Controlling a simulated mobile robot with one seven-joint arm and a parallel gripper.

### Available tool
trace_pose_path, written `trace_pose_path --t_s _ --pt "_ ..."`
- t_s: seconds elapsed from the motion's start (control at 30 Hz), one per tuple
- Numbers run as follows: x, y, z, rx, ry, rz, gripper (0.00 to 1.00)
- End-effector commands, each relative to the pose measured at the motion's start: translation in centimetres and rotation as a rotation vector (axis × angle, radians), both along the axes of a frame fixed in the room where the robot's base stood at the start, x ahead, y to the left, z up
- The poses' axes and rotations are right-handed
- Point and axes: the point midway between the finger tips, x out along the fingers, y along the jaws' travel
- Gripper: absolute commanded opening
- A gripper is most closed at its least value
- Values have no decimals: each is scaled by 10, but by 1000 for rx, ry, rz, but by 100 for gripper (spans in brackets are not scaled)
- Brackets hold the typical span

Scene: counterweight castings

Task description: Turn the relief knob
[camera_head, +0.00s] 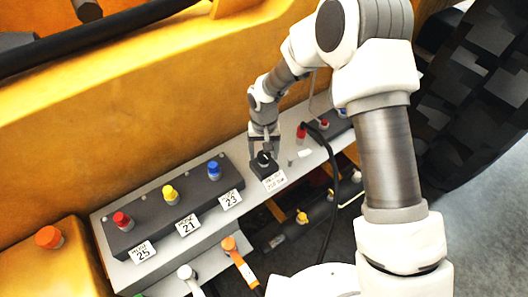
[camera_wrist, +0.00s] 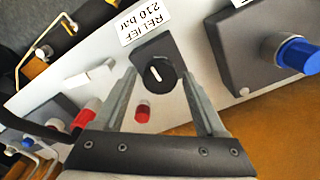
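The relief knob (camera_wrist: 154,77) is a round black knob with a white pointer line, on a dark square base beside a white label (camera_wrist: 150,20) reading "RELIEF 210 bar", upside down in the wrist view. In the head view the knob (camera_head: 264,158) stands on the light grey panel, partly hidden by my gripper (camera_head: 264,143). In the wrist view the two fingers of my gripper (camera_wrist: 158,74) are apart, one on each side of the knob. A gap shows between the fingers and the knob; I cannot tell the exact height.
A dark block (camera_head: 178,200) with red, yellow and blue knobs lies left of the relief knob. A red fitting (camera_head: 301,131) with a black hose (camera_head: 330,165) stands to the right. The yellow machine body (camera_head: 130,110) rises behind the panel. Levers (camera_head: 240,262) stand at the front.

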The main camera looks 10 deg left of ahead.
Motion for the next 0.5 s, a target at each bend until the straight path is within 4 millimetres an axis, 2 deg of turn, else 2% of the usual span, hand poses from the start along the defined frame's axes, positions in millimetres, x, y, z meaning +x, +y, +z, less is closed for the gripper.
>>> trace_pose_path --t_s 0.03,0.37,0.5 --pt "0 0 0 0 0 0 62" --pt "0 0 0 0 0 0 2" --pt "0 0 0 0 0 2 0"
